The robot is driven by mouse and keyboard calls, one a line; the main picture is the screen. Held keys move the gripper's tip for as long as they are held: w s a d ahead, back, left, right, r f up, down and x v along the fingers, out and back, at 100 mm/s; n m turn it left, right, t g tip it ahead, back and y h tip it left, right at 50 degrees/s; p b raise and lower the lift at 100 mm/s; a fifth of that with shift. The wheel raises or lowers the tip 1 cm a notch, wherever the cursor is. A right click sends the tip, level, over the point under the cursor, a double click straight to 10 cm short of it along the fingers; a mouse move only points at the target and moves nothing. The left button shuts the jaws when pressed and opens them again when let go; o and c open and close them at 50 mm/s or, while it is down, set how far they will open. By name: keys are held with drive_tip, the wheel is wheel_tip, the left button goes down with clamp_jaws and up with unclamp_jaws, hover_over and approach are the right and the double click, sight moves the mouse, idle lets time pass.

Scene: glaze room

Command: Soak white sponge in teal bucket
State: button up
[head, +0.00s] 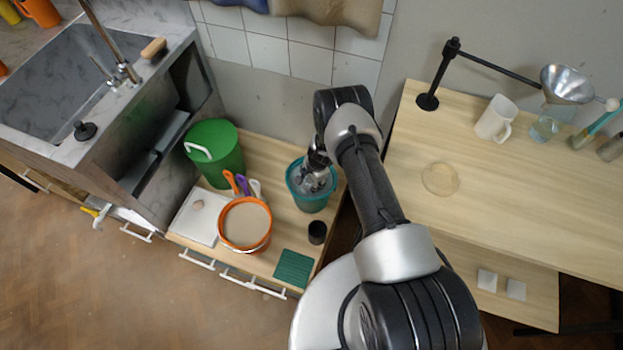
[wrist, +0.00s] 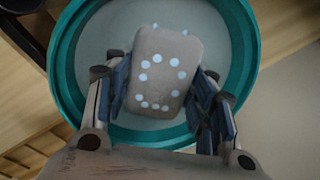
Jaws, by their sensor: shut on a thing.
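The teal bucket (head: 310,204) stands on the low wooden bench in the head view. Its teal rim (wrist: 65,75) rings most of the wrist view, with pale liquid or a pale floor inside. My gripper (head: 316,175) reaches down into the bucket's mouth. In the wrist view my gripper (wrist: 160,84) is shut on the white sponge (wrist: 165,55), a greyish-white rounded block with pale blue-white dots on its face. The sponge is within the rim's outline; how deep it sits is hard to tell. Its sides are partly hidden by the fingers.
An orange bucket (head: 246,225), a green bucket (head: 215,153) and a small black cup (head: 317,232) stand near the teal bucket. A green ribbed mat (head: 294,268) lies at the bench's front. A taller wooden table (head: 520,190) rises on the right.

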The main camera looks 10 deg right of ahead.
wheel_tip(320, 180, up, 11)
drive_tip(key=p, duration=0.7)
idle(0.3)
drive_tip(key=shift+f, duration=0.1)
idle(0.8)
